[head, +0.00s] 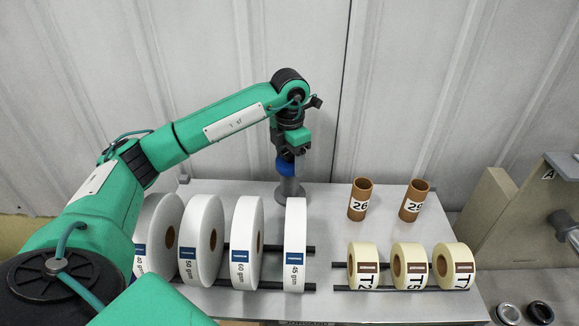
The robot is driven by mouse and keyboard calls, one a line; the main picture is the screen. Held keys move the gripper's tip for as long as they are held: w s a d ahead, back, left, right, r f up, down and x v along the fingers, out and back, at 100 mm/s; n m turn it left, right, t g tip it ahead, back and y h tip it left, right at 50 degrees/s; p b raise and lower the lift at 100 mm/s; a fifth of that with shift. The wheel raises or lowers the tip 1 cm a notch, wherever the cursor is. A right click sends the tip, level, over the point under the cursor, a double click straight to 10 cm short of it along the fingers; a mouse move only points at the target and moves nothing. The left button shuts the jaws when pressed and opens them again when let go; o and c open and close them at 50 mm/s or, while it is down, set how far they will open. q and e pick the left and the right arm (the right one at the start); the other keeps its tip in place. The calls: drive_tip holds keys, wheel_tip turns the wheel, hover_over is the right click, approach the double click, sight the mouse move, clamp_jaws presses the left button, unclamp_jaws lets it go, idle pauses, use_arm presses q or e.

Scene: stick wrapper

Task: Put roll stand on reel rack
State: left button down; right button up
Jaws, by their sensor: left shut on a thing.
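My left gripper (291,151) reaches down from above at the back middle of the table. It is shut on the roll stand (289,187), a grey piece with a round base and a blue upper part just under the jaws. I cannot tell whether its base touches the table. The reel rack (272,286) is a pair of black rods in front of it, carrying several large white paper rolls on edge. The rightmost white roll, marked 45 gsm (295,245), partly hides the stand's lower right. My right gripper is not in view.
A second pair of rods (341,288) at the right holds three cream rolls (410,268). Two brown cores (360,199) (412,201) stand upright behind them. The table (325,220) is bare between the stand and the cores. A beige panel (492,215) stands beyond the right edge.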

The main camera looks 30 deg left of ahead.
use_arm(q)
wheel_tip(320, 180, down, 3)
drive_tip(key=shift+f+p, duration=0.2)
drive_tip(key=shift+p, duration=0.5)
drive_tip(key=shift+f, duration=0.3)
drive_tip(key=shift+c, duration=1.3)
unclamp_jaws()
drive_tip(key=shift+r, duration=0.2)
wheel_tip(320, 180, up, 10)
drive_tip(key=b, duration=0.4)
drive_tip(key=shift+r, duration=0.9)
